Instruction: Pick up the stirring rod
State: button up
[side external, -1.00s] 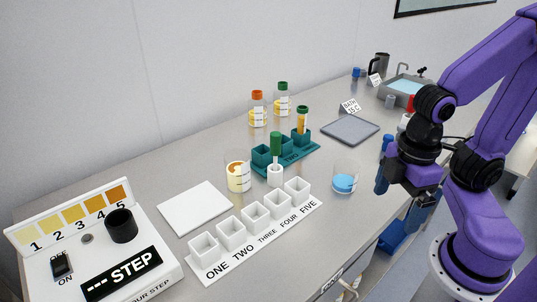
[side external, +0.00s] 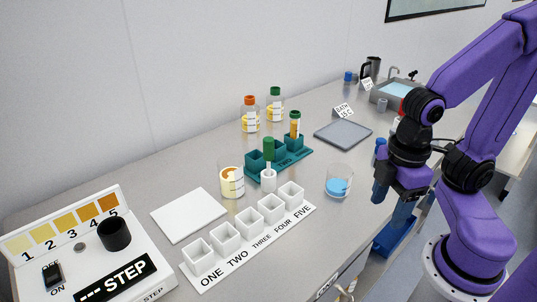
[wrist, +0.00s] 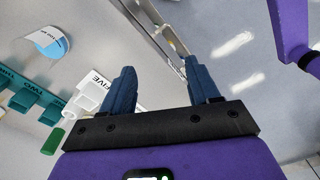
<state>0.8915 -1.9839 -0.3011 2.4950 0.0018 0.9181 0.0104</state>
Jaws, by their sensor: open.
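An upright green-topped piece (side external: 268,150) stands in a small white holder (side external: 268,181) between the teal rack and the row of white cups. It may be the stirring rod, but I cannot tell for sure. Its green part also shows at the lower left of the wrist view (wrist: 53,141).
A beaker of blue liquid (side external: 339,182) stands near the front edge. Numbered white cups (side external: 248,229), a teal rack (side external: 298,154), a yellow-filled beaker (side external: 231,181), a white pad (side external: 188,214) and a grey plate (side external: 343,134) occupy the bench.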

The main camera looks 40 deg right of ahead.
jog(key=w+a+r+m, duration=0.4)
jog(key=w+m, duration=0.3)
jog(key=w, duration=0.2)
notch_tip(320, 180, up, 10)
jog(key=f+m, duration=0.1)
jog(key=m, duration=1.9)
send_over(269, 139)
jog(key=f, duration=1.1)
jog(key=shift+s+a, duration=0.1)
jog(key=shift+s, duration=0.15)
jog(key=shift+w+f, duration=0.15)
jog(key=shift+f, duration=1.3)
jog(key=shift+w+f, duration=0.15)
jog(key=shift+f, duration=1.3)
jog(key=c, duration=1.1)
